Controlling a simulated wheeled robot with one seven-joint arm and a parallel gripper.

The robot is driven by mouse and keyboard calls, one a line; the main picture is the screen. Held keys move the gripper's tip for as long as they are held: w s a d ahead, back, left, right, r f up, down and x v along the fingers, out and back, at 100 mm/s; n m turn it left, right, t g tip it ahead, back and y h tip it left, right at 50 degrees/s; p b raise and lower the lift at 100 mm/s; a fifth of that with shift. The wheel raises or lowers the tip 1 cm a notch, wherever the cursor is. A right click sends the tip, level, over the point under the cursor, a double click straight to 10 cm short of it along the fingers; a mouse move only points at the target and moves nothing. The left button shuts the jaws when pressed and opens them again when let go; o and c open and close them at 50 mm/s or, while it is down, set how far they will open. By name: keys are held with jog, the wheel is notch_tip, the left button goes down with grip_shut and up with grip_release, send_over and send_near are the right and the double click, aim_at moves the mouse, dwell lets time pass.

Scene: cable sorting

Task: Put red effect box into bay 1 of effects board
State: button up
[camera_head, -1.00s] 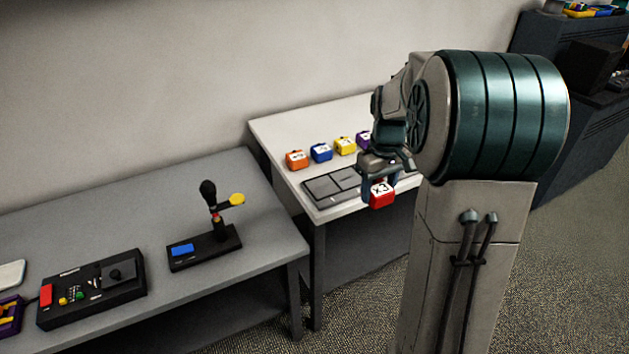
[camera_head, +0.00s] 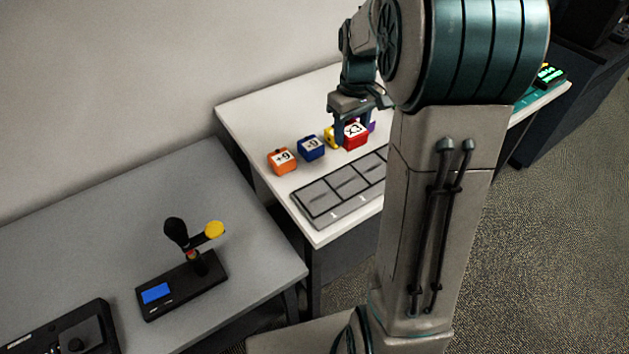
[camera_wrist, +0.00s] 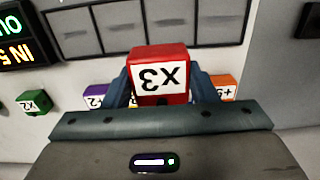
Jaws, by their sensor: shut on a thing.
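The red effect box (camera_head: 356,139), with a white label reading X3, is held in my gripper (camera_head: 353,126). In the wrist view the red box (camera_wrist: 160,70) sits between both fingers, clear of the table. The grey effects board (camera_head: 318,202) lies on the white table, in front of and below the box in the head view. Its bays in view look empty; my arm hides its right part. In the wrist view the board (camera_wrist: 122,25) lies beyond the box, which overlaps its near edge. I cannot read the bay numbers.
Orange (camera_head: 282,161), blue (camera_head: 311,148), yellow (camera_head: 330,137) and purple (camera_head: 371,126) boxes stand behind the board. A green box (camera_wrist: 34,102) and a lit display (camera_wrist: 24,38) show in the wrist view. A grey table with a black stand (camera_head: 183,285) is at left.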

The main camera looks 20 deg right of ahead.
send_over(318, 197)
notch_tip(318, 197, down, 6)
jog(key=shift+f+p, duration=0.1)
jog(key=shift+p, duration=0.25)
jog(key=shift+f, duration=2.05)
jog(key=shift+f, duration=0.1)
jog(key=o, duration=0.6)
jog(key=shift+f, duration=0.1)
jog(key=o, duration=0.4)
jog(key=shift+o, duration=0.2)
